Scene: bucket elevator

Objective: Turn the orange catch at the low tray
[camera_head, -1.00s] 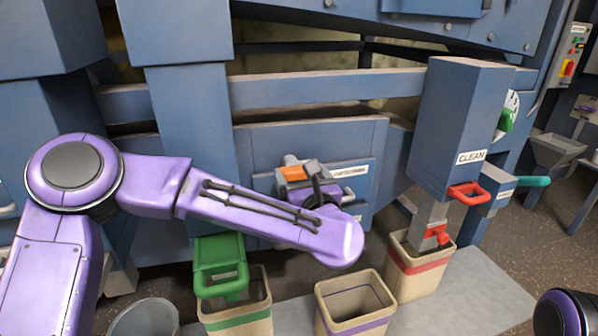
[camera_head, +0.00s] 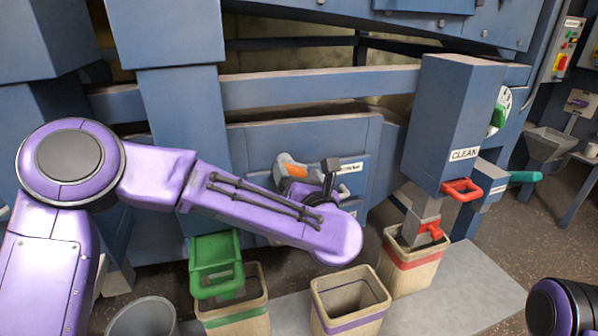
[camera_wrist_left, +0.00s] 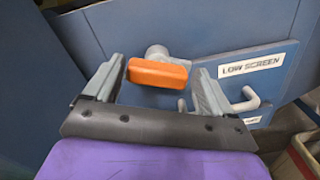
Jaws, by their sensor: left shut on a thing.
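The orange catch (camera_wrist_left: 158,72) sits on a grey round boss on the blue panel of the low tray, left of a "LOW SCREEN" label (camera_wrist_left: 250,66). It is tilted slightly, its right end a little lower. It also shows in the head view (camera_head: 294,170), partly hidden by my gripper. In the head view my left gripper (camera_head: 310,175) is mostly behind my purple forearm. My right gripper is out of view; only part of that arm shows at the lower right.
A grey handle (camera_wrist_left: 243,100) sits below the label. A red-banded bin (camera_head: 415,264) stands under the CLEAN spout (camera_head: 455,125), which has a red handle (camera_head: 462,189).

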